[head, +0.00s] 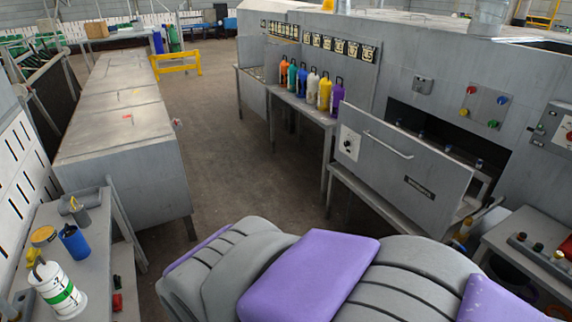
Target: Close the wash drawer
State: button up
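The wash drawer (385,178) is on the right, in the grey machine wall. Its flat grey front panel stands out from the wall, with a dark opening and part of the inside showing behind it, so the drawer is open. A bar handle (388,145) crosses the upper part of the panel. A dial plate sits at its left end and a dark label low on it. My gripper does not show.
Several coloured bottles (311,91) stand on a narrow bench left of the drawer. A control panel (484,105) with coloured buttons is above right. A long grey cabinet (120,145) stands left. A bench (78,270) with containers is lower left. The middle floor is clear.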

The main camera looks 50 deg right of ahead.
aim_at(430, 185)
jog(key=z, duration=2.4)
jog(key=i+u, duration=0.2)
jog(key=i, duration=0.95)
jog(key=i+u, duration=0.2)
jog(key=i, duration=1)
jog(key=i+l, duration=0.1)
jog(key=l, duration=0.15)
jog(key=i+l, duration=0.1)
jog(key=l, duration=0.15)
